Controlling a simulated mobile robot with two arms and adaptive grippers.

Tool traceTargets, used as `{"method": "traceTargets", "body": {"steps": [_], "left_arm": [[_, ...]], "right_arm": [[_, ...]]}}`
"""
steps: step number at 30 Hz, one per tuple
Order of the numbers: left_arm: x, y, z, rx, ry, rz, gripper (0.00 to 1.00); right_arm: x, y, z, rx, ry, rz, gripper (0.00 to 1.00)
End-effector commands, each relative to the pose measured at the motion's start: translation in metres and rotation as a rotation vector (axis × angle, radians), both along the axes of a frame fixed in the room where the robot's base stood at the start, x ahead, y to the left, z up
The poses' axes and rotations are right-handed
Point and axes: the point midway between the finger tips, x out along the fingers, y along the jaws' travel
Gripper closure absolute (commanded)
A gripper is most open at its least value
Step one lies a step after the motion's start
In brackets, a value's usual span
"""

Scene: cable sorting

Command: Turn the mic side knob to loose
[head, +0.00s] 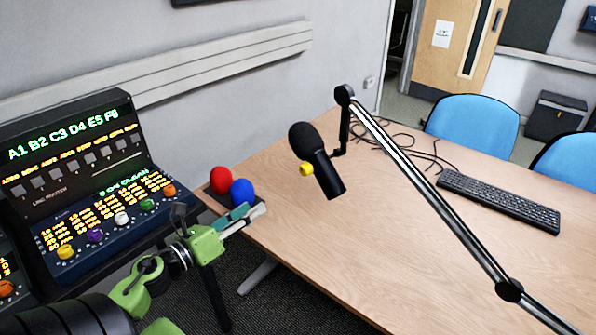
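A black microphone (316,160) hangs tilted from a boom arm (430,189) above the wooden desk. The mic side knob (306,169) is a small yellow knob on the left of the mic body. Its turn setting is too small to read. My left gripper (250,212), green with teal and grey fingers, is at the desk's left edge, below and left of the mic. It is apart from the knob. Its fingers look close together, seen nearly edge-on, so their opening is unclear. My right gripper is out of view.
A red ball (221,179) and a blue ball (242,192) sit beside my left gripper. A control panel (105,215) with coloured knobs stands left. A keyboard (498,200), loose cables (395,140) and blue chairs (472,122) are at right. The desk (300,245) below the mic is clear.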

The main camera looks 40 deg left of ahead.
Motion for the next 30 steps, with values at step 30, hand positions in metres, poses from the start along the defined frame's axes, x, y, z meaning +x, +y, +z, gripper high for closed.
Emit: {"method": "traceTargets", "body": {"steps": [30], "left_arm": [[0.117, -0.052, 0.062, 0.285, -0.085, -0.100, 0.61]], "right_arm": [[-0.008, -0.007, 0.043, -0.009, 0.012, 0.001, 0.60]]}}
